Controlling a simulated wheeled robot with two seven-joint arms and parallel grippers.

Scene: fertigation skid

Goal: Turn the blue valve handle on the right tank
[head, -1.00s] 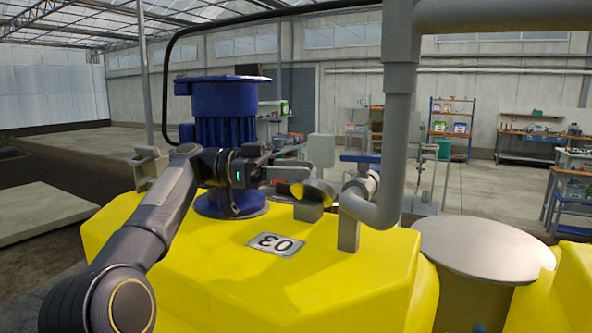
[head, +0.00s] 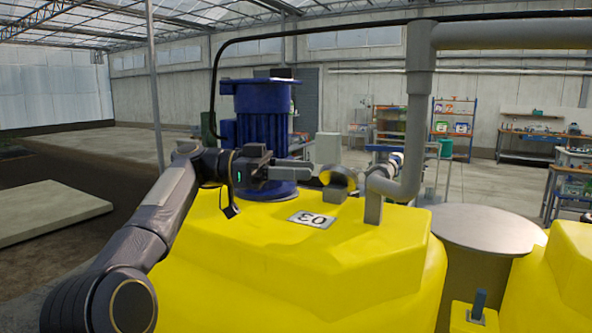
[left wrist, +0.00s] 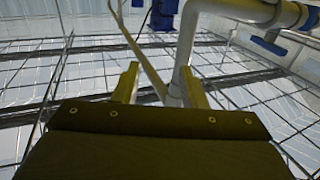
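A blue valve handle (head: 385,149) sits on top of the grey pipe fitting on the yellow tank (head: 330,250) marked 03. My left gripper (head: 312,171) is in front of the blue motor's base, left of the handle and apart from it. In the left wrist view, the two fingers of my left gripper (left wrist: 160,88) stand apart with nothing gripped between them. A blue part (left wrist: 268,46) beside the pipe at upper right there may be the handle; I cannot be sure. My right gripper is not in view.
The blue motor (head: 262,125) stands on the tank behind my left arm. A thick grey pipe (head: 418,110) rises right of the handle. A grey round lid (head: 488,228) and another yellow tank (head: 555,275) are at right, with a small dark lever (head: 479,303) on a yellow block.

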